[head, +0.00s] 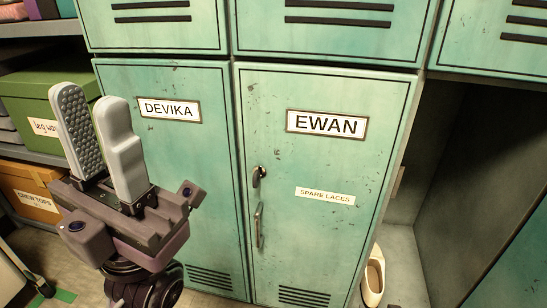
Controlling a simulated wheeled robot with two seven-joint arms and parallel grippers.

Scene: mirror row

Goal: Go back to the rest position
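My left gripper (91,102) stands at the left of the head view with its two grey fingers pointing up. A gap shows between the fingers and nothing is held there; one finger shows a studded pad. It is in front of the green locker door marked DEVIKA (168,109), overlapping its left part in the picture. I cannot tell how far it is from that door. My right gripper is not in view.
The locker door marked EWAN (326,124) has a handle (259,225) and looks shut. Right of it is a dark recess (440,160) with a pale shoe-like object (374,278) low down. At left, shelves hold a green box (30,104) and an orange box (30,190).

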